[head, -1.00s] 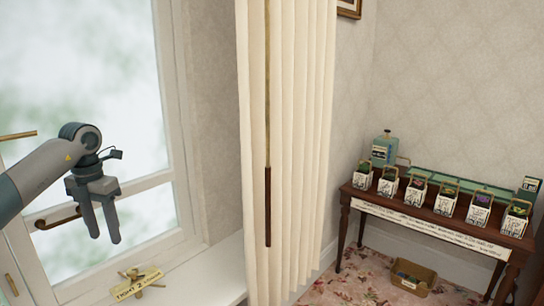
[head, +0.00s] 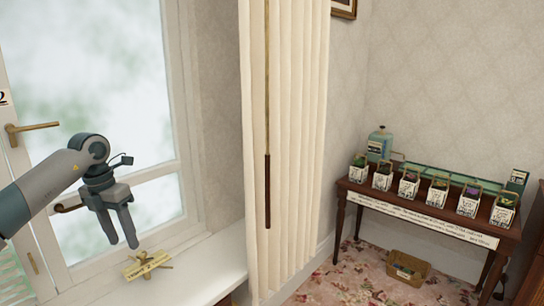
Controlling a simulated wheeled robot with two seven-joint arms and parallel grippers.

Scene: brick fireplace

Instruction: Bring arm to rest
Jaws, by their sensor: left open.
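My left arm comes in from the left in the head view, bent at a grey joint, with its gripper (head: 122,228) hanging down. The two fingers are apart and nothing is between them. The gripper is in front of the window, and in the picture its tips are just above a small wooden piece with a lettered label (head: 147,265) on the white sill. I cannot tell how far apart in depth they are. My right gripper is not in view.
The window (head: 90,90) has a brass handle (head: 32,127). A cream curtain (head: 295,150) with a hanging rod (head: 267,190) stands right of the sill (head: 215,265).

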